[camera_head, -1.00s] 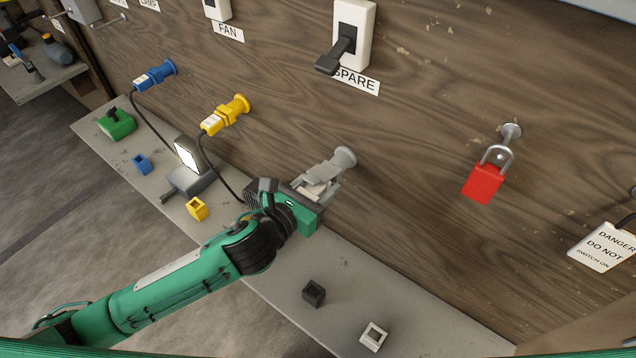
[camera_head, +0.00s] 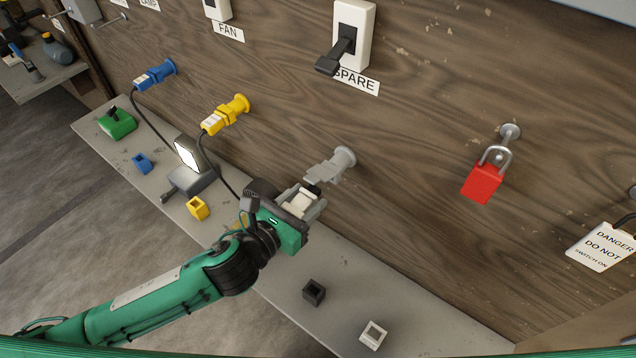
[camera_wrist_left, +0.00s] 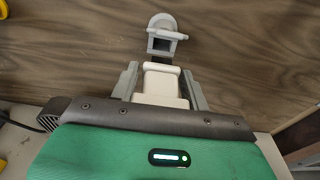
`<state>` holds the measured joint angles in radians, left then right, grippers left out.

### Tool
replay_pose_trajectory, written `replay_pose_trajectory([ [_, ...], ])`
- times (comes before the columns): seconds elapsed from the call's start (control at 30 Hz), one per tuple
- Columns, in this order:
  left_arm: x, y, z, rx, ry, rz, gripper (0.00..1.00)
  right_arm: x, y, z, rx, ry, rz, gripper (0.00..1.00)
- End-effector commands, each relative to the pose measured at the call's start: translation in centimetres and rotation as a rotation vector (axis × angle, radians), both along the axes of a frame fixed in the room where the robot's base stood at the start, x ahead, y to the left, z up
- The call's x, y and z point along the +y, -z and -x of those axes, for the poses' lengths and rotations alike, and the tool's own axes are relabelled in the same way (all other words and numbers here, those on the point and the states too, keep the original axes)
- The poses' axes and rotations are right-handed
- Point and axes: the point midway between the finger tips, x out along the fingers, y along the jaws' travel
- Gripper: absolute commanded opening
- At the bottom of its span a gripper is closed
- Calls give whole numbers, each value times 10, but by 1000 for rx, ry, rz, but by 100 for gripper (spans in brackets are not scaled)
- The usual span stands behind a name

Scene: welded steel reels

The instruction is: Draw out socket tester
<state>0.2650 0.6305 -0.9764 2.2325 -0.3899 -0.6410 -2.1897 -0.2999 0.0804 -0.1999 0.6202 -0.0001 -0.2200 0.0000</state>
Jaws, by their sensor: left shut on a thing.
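The socket tester (camera_head: 299,201) is a cream-white block between the fingers of my left gripper (camera_head: 309,198). The left wrist view shows the white tester (camera_wrist_left: 160,84) between the grey fingers of the gripper (camera_wrist_left: 163,78), which is shut on it. The grey socket (camera_head: 342,160) sticks out from the wooden wall just ahead of the tester; it also shows in the wrist view (camera_wrist_left: 162,40). A short dark part shows between tester and socket. I cannot tell whether any of it is still inside the socket. My right gripper is not in view.
A blue plug (camera_head: 155,75) and a yellow plug (camera_head: 225,115) sit in wall sockets to the left, with dark cables. A lamp (camera_head: 190,170) stands on the shelf (camera_head: 395,300). A red padlock (camera_head: 482,183) hangs at right. Small black and white blocks lie in front.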

Motion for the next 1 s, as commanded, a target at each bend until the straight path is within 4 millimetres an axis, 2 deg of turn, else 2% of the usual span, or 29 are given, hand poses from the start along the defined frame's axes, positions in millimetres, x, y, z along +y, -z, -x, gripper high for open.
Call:
replay_pose_trajectory([
  [0.6, 18, 2, 25, -1, 0, -1, 0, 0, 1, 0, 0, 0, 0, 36],
  [1.0, 21, 2, 29, -1, 0, 0, 0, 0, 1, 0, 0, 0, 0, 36],
])
